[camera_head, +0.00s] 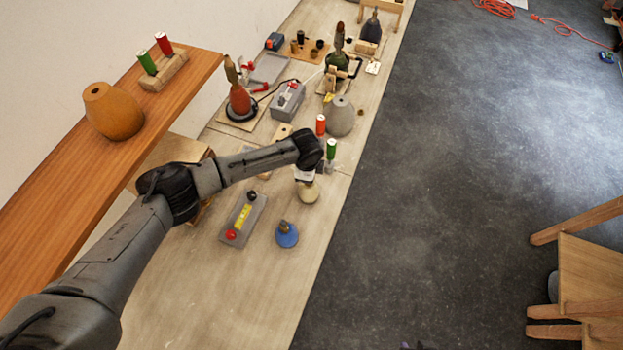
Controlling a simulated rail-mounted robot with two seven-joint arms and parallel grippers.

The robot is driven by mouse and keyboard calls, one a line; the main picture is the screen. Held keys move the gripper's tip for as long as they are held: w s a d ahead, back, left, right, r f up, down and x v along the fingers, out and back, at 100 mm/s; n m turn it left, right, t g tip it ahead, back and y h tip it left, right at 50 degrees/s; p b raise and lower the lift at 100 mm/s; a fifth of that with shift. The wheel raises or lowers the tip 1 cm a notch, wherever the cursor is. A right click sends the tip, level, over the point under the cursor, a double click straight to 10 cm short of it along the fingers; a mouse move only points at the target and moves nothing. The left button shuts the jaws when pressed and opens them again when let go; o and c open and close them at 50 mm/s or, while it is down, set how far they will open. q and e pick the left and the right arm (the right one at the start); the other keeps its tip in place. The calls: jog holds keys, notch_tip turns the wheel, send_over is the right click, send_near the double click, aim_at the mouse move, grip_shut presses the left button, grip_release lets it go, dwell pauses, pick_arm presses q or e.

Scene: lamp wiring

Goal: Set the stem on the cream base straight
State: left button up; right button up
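The cream base (308,194) is a small rounded piece on the bench, right of the middle of the bench's near half. My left arm reaches in from the lower left, and its wrist hangs over the cream base. My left gripper (305,176) points down just above or at the top of the base; its fingers are mostly hidden by the wrist. The stem on the cream base is hidden behind the gripper, so its tilt and whether it is held cannot be told. My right gripper is out of view.
A blue base (288,237) with a short brass stem stands nearby. A grey block (238,226) with red and black knobs lies left of it. Green (331,148) and red (320,124) cylinders and a grey vase (341,118) stand behind.

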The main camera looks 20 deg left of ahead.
pick_arm(q)
jog(key=shift+w+b, duration=0.35)
jog(key=shift+w, duration=0.15)
dwell(1.1)
dwell(0.6)
jog(key=shift+s+p, duration=0.1)
jog(key=shift+p, duration=0.25)
jog(key=shift+r, duration=0.1)
notch_tip(320, 180, up, 3)
jog(key=p, duration=0.3)
notch_tip(320, 180, up, 3)
jog(key=p, duration=0.3)
dwell(0.3)
jog(key=shift+n, duration=0.3)
dwell(0.3)
